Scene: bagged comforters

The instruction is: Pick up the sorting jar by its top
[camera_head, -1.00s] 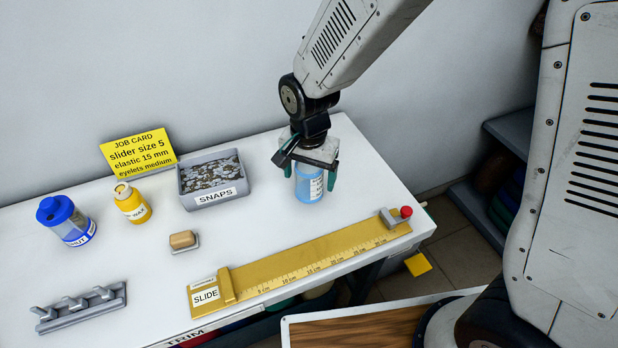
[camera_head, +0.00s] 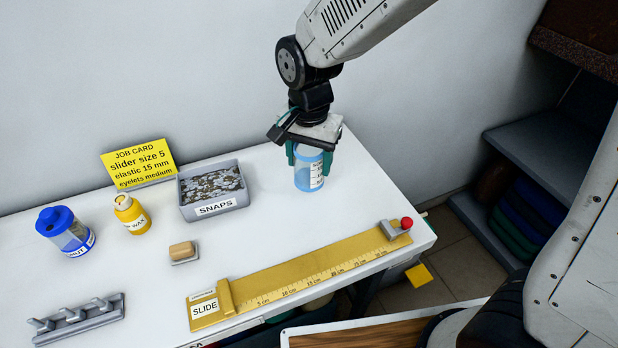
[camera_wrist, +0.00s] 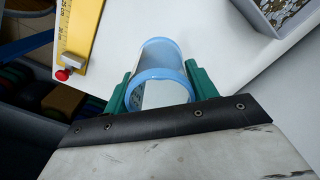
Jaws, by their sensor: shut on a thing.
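The sorting jar (camera_head: 308,171) is a clear, light-blue-rimmed jar with a white label, upright at the right part of the table. My gripper (camera_head: 307,156) is above it, with its green fingers on both sides of the jar's upper part, shut on it. In the wrist view the jar (camera_wrist: 160,62) sits between the fingers of my gripper (camera_wrist: 160,88), its blue rim nearest the palm. I cannot tell for sure whether its base is clear of the table.
On the white table (camera_head: 270,240) stand a grey SNAPS bin (camera_head: 214,208), a yellow wax bottle (camera_head: 131,215), a blue-lidded jar (camera_head: 66,232), a stamp-like block (camera_head: 182,252) and a grey rack (camera_head: 78,320). A yellow slide ruler (camera_head: 300,283) lies in front. The job card (camera_head: 139,163) stands behind.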

